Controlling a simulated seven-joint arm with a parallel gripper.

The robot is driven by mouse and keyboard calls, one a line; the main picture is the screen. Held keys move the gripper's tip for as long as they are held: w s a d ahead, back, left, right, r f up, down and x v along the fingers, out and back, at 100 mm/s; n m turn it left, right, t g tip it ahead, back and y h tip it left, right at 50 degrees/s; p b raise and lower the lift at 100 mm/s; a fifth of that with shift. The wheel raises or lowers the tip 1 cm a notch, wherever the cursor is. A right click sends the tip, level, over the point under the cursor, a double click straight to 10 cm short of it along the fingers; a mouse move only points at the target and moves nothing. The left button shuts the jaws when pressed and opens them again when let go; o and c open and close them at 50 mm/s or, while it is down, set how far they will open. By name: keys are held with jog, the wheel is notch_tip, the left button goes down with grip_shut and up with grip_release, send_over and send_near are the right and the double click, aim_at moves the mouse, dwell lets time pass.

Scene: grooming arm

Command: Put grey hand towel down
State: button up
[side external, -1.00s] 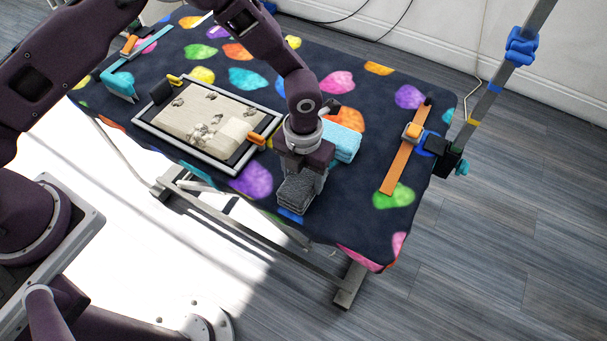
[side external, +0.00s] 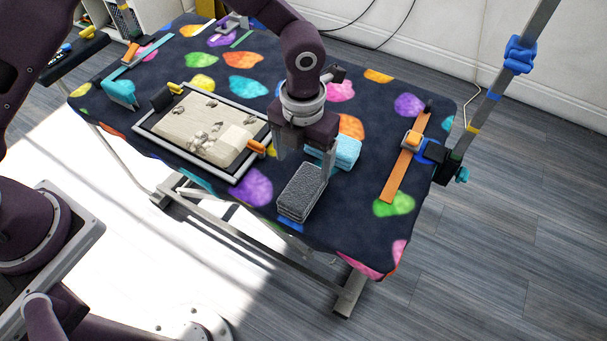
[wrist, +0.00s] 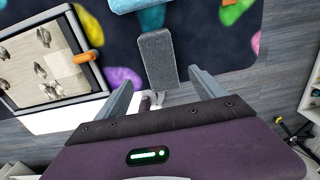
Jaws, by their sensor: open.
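The grey hand towel (side external: 301,192) is a folded block lying on the dark, colour-spotted table cover near its front edge. It also shows in the wrist view (wrist: 158,60), in line with the space between my fingers. My gripper (side external: 301,168) is open and empty, above and just behind the towel in the side view. Its two fingers show apart in the wrist view (wrist: 160,88). A gap between the fingers and the towel is hard to judge.
A folded light blue towel (side external: 345,152) lies just behind the grey one. A framed tray (side external: 158,146) with a beige mat stands to the left. An orange strap (side external: 404,172) lies at the right near a post. Dark cover (side external: 345,220) is clear right of the grey towel.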

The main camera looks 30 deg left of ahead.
jog(key=s+a+r+n+t, duration=0.1)
jog(key=s+a+r+n, duration=0.1)
jog(key=a+r+n, duration=0.4)
jog(key=s+a+r+n+t+y, duration=0.1)
jog(key=s+a+r+n, duration=0.15)
jog(key=r+n, duration=0.45)
jog(key=s+a+r+n+t, duration=0.15)
jog(key=a+r+n, duration=0.3)
jog(key=r, duration=0.45)
jog(key=s+a+r+n+t, duration=0.1)
jog(key=s+a+r+n, duration=0.1)
jog(key=s+n, duration=0.6)
jog(key=s+a+r+n+t+h, duration=0.1)
jog(key=s+a+n, duration=0.4)
jog(key=s+n, duration=0.3)
jog(key=shift+s+a+r+n, duration=0.2)
jog(key=shift+r+n, duration=0.2)
jog(key=shift+n, duration=0.85)
